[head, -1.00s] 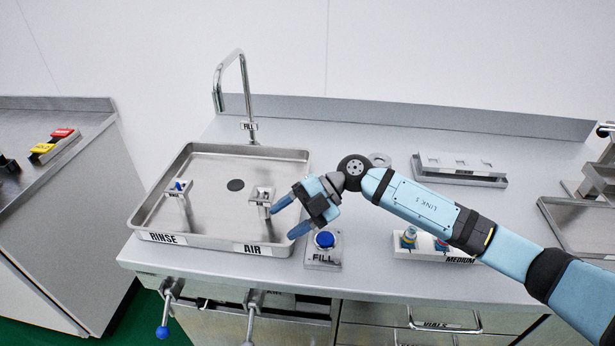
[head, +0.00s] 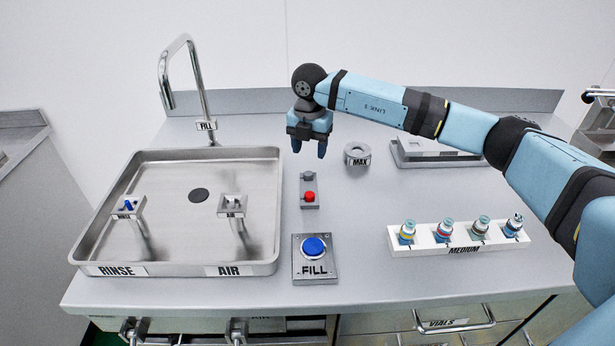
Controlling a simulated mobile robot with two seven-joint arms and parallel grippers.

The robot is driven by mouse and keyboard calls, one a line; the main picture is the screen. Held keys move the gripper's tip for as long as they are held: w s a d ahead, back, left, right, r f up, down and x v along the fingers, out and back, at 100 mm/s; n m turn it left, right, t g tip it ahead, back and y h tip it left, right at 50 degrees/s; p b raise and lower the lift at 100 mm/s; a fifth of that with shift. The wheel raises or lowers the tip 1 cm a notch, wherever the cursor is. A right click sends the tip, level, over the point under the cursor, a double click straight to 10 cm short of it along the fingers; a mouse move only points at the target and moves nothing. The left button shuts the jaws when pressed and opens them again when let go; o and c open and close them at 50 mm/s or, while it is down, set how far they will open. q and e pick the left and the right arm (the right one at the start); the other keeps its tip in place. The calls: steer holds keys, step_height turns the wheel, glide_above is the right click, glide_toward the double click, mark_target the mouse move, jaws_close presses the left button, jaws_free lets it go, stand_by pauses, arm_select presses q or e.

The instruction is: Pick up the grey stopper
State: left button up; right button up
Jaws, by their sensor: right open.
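The grey stopper (head: 308,177) appears to be the small grey piece at the far end of a narrow metal holder (head: 309,206), behind a red stopper (head: 309,196). The holder lies on the counter between the sink tray and the MAX ring. My right gripper (head: 309,150) points downward above and behind the grey stopper in the picture. Its two blue fingertips are apart with nothing between them, and they do not touch the stopper. My left gripper is not in view.
The sink tray (head: 274,220) is on the left, with a tall faucet (head: 176,75) behind it. A blue FILL button (head: 313,246) is in front of the holder. The MAX ring (head: 357,153) is to the right. A MEDIUM rack (head: 455,247) holds several vials.

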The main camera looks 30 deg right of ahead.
mark_target(308, 173)
steer(key=shift+s+a+f, duration=0.15)
steer(key=shift+a+f, duration=0.05)
steer(key=shift+f, duration=1.55)
steer(key=shift+s+a+f, duration=0.1)
steer(key=shift+a+f, duration=0.05)
steer(key=shift+f, duration=1.55)
steer(key=c, duration=1)
